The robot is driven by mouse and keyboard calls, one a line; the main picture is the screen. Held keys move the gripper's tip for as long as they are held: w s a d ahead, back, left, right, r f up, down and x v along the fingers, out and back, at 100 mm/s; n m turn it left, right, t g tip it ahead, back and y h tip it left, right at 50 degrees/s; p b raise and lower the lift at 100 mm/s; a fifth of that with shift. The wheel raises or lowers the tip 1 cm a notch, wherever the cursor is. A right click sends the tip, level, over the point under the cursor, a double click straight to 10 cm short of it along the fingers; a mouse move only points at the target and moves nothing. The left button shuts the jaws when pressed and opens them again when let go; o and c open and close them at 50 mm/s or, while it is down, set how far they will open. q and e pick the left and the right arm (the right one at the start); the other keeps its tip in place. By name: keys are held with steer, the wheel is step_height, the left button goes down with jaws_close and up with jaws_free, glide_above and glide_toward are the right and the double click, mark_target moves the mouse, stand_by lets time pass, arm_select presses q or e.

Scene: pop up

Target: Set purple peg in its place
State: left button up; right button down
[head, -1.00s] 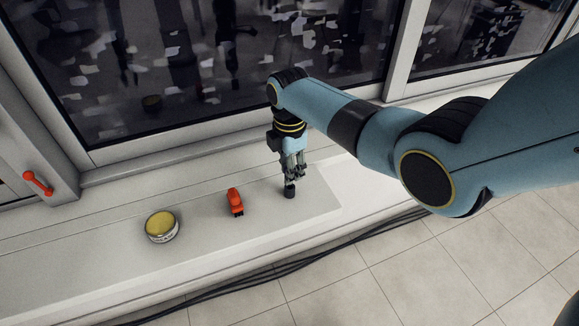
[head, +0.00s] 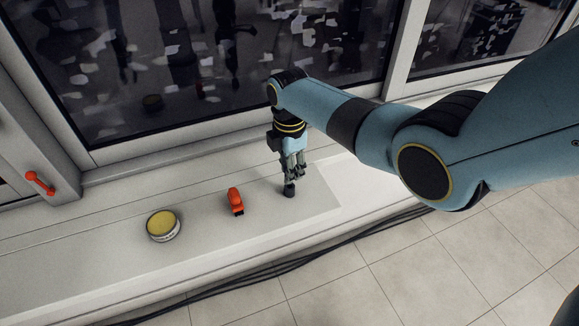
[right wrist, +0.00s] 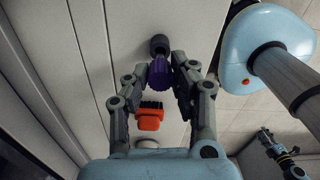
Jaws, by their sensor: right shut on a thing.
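A ribbed purple peg (right wrist: 158,76) is between the fingers of my right gripper (right wrist: 160,66) in the right wrist view. My right gripper (head: 292,172) is shut on it and points down over the ledge. A short dark grey round piece (right wrist: 159,45) is just beyond the fingertips; it also shows below the gripper in the head view (head: 289,191). I cannot tell whether the peg touches it or sits in it. The purple is hard to make out in the head view. What looks like my left gripper (right wrist: 267,136) shows small in the right wrist view, its jaws unclear.
An orange-red piece (head: 235,201) stands on the white ledge (head: 110,262) left of the gripper, and a round yellow-topped tin (head: 162,225) stands farther left. The window frame (head: 205,137) runs behind. Dark cables (head: 340,254) lie along the floor in front.

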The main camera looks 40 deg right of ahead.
steer(key=shift+f, duration=0.25)
steer(key=shift+f+b, duration=1.35)
steer(key=shift+f, duration=0.3)
steer(key=c, duration=1)
jaws_free()
steer(key=shift+c, duration=0.2)
steer(key=shift+r, duration=0.15)
step_height(320, 180, up, 12)
steer(key=shift+f, duration=0.1)
